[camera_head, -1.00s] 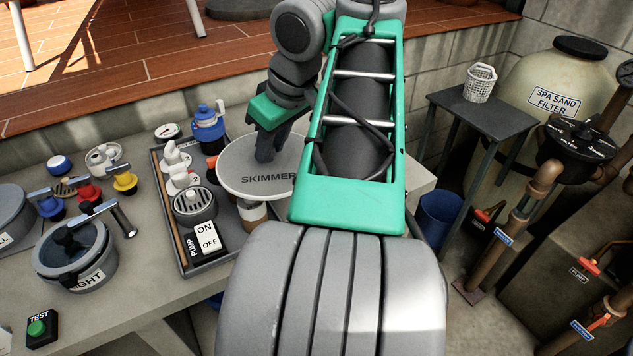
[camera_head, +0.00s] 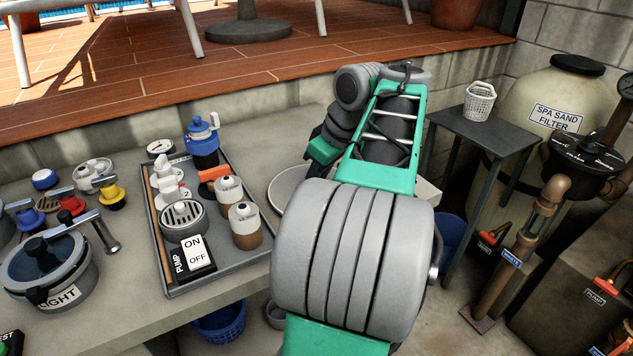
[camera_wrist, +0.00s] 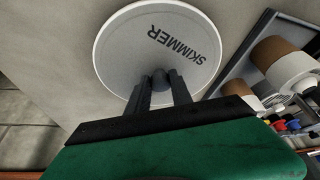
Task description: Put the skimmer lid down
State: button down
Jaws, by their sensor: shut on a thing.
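The skimmer lid (camera_wrist: 130,55) is a round pale grey disc marked "SKIMMER" with a dark knob in its middle. In the wrist view my gripper (camera_wrist: 162,82) is shut on that knob. In the head view a part of the lid (camera_head: 286,188) shows to the right of the grey tray, over the bench top. My arm hides the rest of it and my fingertips. The bench surface lies under the lid in the wrist view. I cannot tell whether the lid touches it.
A dark side table (camera_head: 485,130) with a white basket (camera_head: 479,103) stands at the right.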

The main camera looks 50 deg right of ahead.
jog(key=shift+f, duration=0.1)
jog(key=c, duration=1.1)
grip_release()
jog(key=shift+c, duration=0.2)
jog(key=p+v, duration=0.7)
jog(key=v, duration=0.5)
jog(key=shift+p, duration=0.4)
